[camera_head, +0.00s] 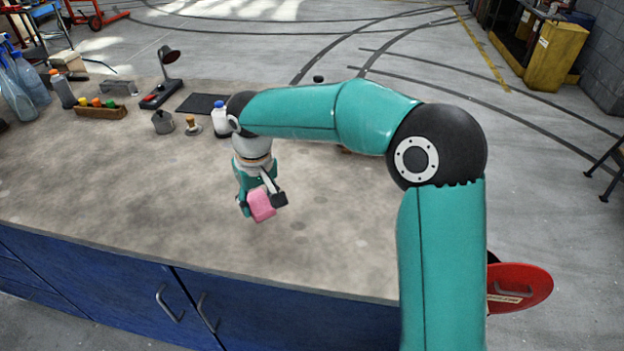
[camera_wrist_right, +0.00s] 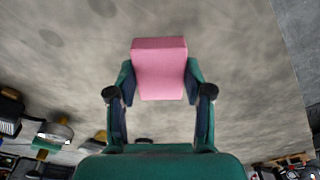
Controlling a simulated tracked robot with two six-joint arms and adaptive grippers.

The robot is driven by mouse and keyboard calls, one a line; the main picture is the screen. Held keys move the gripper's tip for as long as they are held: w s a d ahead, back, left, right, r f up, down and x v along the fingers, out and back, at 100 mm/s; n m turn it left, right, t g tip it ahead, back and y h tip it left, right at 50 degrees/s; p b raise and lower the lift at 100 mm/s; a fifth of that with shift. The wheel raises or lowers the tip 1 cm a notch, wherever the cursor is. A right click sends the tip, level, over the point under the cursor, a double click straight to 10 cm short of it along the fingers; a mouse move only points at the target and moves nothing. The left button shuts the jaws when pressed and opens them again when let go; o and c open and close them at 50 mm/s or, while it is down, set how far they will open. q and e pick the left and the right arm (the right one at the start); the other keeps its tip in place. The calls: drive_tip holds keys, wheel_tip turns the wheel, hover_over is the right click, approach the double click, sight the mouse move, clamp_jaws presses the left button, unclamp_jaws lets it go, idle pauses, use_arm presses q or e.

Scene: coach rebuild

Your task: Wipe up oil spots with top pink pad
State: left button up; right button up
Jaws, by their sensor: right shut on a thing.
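The pink pad (camera_head: 262,206) is a small block held in my right gripper (camera_head: 262,202). The right gripper is shut on it, pointing down over the middle of the workbench top (camera_head: 120,185). In the right wrist view the pad (camera_wrist_right: 159,68) sits between the two fingers. I cannot tell whether the pad touches the bench. Faint dark oil spots (camera_wrist_right: 103,6) show on the bench in the right wrist view, with another spot (camera_wrist_right: 50,37) to the left. My arm hides part of the bench's right side. My left gripper is not in view.
Behind the pad stand a white bottle (camera_head: 221,118), a small brass-coloured item (camera_head: 193,125) and a grey metal cup (camera_head: 162,122). A lamp (camera_head: 168,70), a wooden tray (camera_head: 100,111) and spray bottles (camera_head: 28,80) are farther back left. The front left bench is clear.

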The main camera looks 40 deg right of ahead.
drive_tip(key=shift+r+p, duration=0.7)
drive_tip(key=shift+r, duration=0.6)
drive_tip(key=shift+s, duration=0.1)
